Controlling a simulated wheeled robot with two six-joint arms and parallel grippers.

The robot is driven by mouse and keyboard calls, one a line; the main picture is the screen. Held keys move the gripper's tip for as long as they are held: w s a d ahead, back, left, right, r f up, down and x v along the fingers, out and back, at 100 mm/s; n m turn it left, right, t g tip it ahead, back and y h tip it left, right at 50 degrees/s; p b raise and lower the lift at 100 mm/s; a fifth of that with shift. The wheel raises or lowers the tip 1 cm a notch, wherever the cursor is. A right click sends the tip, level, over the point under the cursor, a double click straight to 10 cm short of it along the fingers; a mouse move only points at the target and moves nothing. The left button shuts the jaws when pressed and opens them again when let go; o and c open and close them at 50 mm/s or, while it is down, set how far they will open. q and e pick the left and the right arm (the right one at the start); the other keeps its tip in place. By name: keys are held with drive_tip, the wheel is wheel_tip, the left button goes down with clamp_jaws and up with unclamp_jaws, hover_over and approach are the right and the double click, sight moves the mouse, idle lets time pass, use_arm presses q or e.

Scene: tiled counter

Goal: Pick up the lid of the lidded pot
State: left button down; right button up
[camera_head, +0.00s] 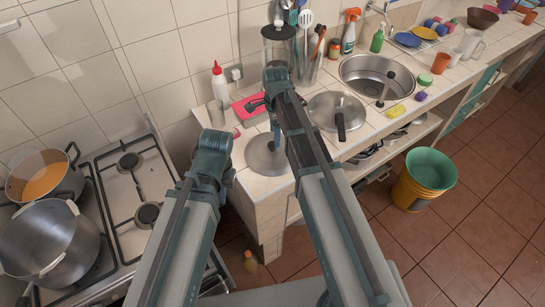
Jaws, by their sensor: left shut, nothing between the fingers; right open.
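A round steel lid (336,105) with a dark handle lies on the tiled counter, left of the sink; how much pot is under it I cannot tell. A flat grey metal disc (266,160) lies nearer the counter's front left corner, partly behind my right arm. My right gripper (263,118) is open and empty, above the counter just behind the disc and left of the steel lid. My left arm ends at the counter's left edge, with its gripper hidden behind its own links.
The stove on the left holds an open steel pot (48,242) and a pot with orange contents (43,180). The sink (372,80) is to the right, a bucket (424,180) on the floor.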

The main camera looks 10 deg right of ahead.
sight(273, 144)
drive_tip(key=f+b, duration=0.5)
drive_tip(key=shift+s+a+f, duration=0.15)
drive_tip(key=shift+s+a, duration=0.1)
drive_tip(key=shift+a, duration=0.1)
clamp_jaws()
idle(0.3)
